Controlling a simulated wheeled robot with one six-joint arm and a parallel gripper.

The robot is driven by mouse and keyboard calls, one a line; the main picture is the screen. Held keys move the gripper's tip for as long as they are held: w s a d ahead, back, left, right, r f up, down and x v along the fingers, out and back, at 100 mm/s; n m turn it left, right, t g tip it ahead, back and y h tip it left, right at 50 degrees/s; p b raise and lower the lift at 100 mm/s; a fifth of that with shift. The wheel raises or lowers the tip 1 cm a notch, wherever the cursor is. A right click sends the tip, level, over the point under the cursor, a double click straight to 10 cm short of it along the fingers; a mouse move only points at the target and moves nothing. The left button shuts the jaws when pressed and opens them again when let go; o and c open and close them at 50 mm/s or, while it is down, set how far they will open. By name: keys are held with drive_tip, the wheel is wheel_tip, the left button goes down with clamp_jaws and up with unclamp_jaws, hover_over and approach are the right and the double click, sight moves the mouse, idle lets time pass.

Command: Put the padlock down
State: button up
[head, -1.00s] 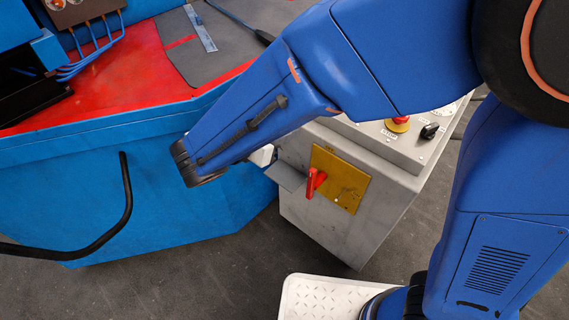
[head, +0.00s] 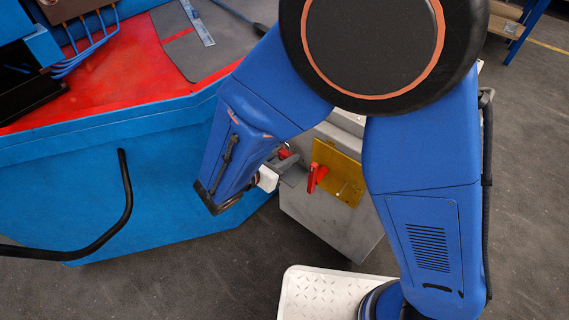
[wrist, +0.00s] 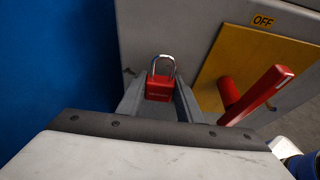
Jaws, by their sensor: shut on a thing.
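The padlock (wrist: 159,87) has a red body and a silver shackle that points up in the wrist view. My gripper (wrist: 158,96) is shut on its body, one grey finger on each side. In the head view the red padlock (head: 284,152) shows at the end of my gripper (head: 281,158), in front of the grey cabinet. A small grey ledge (head: 295,176) on the cabinet's side is just below the fingers. I cannot tell whether the padlock touches it. The padlock's underside is hidden.
A yellow plate (head: 337,172) with a red lever (head: 316,177) is on the cabinet, right of the gripper and close to it. An OFF label (wrist: 263,20) is above the lever. The blue machine (head: 80,200) stands left. A black curved handle (head: 127,195) sticks out there.

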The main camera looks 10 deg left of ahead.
drive_tip(key=shift+f, duration=2.1)
drive_tip(key=shift+f, duration=0.1)
drive_tip(key=o, duration=1.1)
drive_tip(key=shift+c, duration=0.2)
drive_tip(key=shift+s+a+r, duration=0.15)
drive_tip(key=shift+s+r, duration=0.05)
drive_tip(key=v, duration=1.1)
drive_tip(key=shift+s, duration=0.3)
